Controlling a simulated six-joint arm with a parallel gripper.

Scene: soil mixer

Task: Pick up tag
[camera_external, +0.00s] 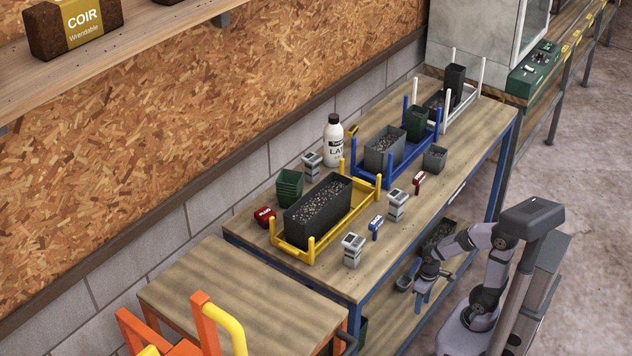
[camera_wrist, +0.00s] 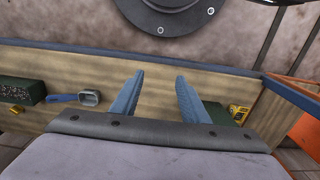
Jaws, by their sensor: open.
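I cannot make out for sure which thing is the tag. In the external view, small labelled pieces lie on the workbench: a blue one (camera_external: 376,226), a red one (camera_external: 419,181) and a red one (camera_external: 265,216) at the left. In the wrist view a small yellow printed piece (camera_wrist: 238,113) lies at the right beside a green object (camera_wrist: 215,114). My gripper (camera_external: 421,297) is low at the bench's front side, beside the lower shelf. In the wrist view its two blue fingers (camera_wrist: 160,80) are apart with nothing between them.
On the bench (camera_external: 330,278) stand a yellow rack (camera_external: 292,255), a blue rack (camera_external: 367,175), a white rack (camera_external: 470,96) and a white bottle (camera_external: 333,145). A metal scoop (camera_wrist: 88,98) and a dark green tray (camera_wrist: 28,99) lie left of my fingers. An orange frame (camera_external: 203,322) stands front left.

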